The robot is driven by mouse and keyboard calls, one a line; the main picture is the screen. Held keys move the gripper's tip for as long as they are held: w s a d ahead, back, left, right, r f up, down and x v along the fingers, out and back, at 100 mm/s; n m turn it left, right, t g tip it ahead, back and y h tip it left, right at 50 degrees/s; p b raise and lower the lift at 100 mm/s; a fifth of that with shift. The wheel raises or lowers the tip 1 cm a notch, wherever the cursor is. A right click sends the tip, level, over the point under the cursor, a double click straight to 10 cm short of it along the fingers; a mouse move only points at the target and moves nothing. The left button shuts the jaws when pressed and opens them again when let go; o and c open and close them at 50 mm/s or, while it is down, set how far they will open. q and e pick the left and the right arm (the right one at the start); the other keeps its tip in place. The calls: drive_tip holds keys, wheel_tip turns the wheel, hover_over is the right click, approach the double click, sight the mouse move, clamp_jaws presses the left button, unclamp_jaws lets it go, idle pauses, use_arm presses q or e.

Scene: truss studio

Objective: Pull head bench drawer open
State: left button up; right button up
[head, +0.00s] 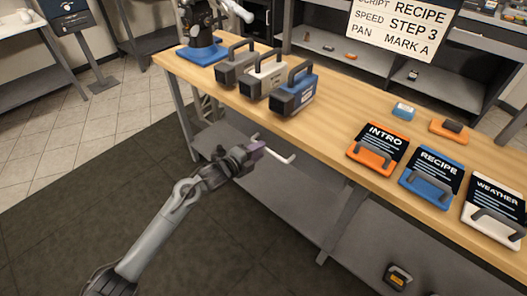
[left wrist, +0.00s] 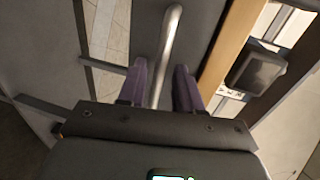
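The bench (head: 335,125) has a wooden top and runs from upper left to lower right in the head view. A pale bar handle (head: 276,152) shows below its front edge. The drawer front is hard to make out there; a dark grey panel (left wrist: 205,25) lies behind the handle in the left wrist view. My left gripper (head: 256,150) is at the handle's left end. In the left wrist view, the metal handle (left wrist: 168,50) runs between the two purple fingers of my left gripper (left wrist: 160,85). The fingers are apart, with narrow gaps beside the bar. My right gripper is not in view.
Three handled cases (head: 265,82) stand on the bench top. INTRO (head: 378,147), RECIPE (head: 431,177) and WEATHER (head: 493,208) boards stand further right. A grey lower shelf (head: 285,190) lies under the bench. Dark floor (head: 90,200) in front is clear.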

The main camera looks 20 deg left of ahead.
use_arm(q)
drive_tip(key=shift+b+x, duration=0.5)
drive_tip(key=shift+x, duration=1.1)
drive_tip(key=shift+a, duration=0.1)
clamp_jaws()
